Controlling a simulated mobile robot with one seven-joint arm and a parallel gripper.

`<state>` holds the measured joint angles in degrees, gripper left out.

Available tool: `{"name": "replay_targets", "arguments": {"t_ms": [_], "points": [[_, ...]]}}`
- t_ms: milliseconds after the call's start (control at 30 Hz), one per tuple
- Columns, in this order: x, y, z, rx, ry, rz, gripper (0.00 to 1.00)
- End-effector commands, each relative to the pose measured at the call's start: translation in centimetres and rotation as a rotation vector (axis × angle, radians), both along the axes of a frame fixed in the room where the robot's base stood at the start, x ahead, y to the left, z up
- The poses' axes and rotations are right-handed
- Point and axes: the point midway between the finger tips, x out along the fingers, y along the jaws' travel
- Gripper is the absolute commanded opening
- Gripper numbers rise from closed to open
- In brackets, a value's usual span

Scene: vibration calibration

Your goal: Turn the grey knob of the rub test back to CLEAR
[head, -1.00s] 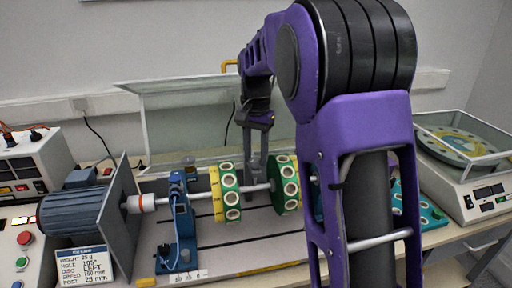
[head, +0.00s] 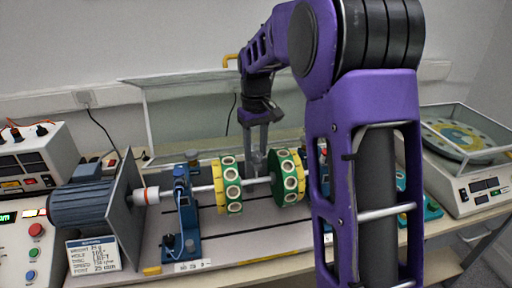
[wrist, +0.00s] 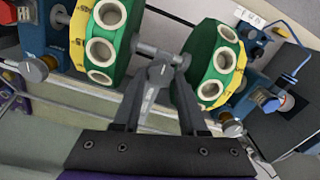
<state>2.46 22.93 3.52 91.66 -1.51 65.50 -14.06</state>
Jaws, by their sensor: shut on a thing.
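The grey knob (wrist: 160,72), a small round cap with a pale bar, shows between the two fingers of my gripper (wrist: 160,60) in the wrist view. The fingers are shut on it, close to the steel shaft (wrist: 158,52) between two green-and-yellow discs. In the head view my gripper (head: 257,165) reaches down behind the shaft, between the left disc (head: 229,185) and the right disc (head: 287,177). The knob is hidden or too small to tell there. No CLEAR marking is legible, so I cannot tell the knob's setting.
A motor (head: 80,205) with a grey plate stands left of the blue bearing stand (head: 184,215). A placard (head: 93,254) leans at the front left. A clear guard panel (head: 190,110) stands behind the rig. A balance (head: 465,165) is at the right. Discs flank my fingers closely.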

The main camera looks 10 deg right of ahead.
Motion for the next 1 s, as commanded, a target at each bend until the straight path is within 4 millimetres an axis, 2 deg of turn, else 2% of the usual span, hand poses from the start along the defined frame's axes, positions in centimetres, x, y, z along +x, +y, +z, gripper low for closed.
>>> {"name": "replay_targets", "arguments": {"t_ms": [1000], "points": [[-0.13,0.22,0.10,-0.001,-0.005,0.965,0.00]]}}
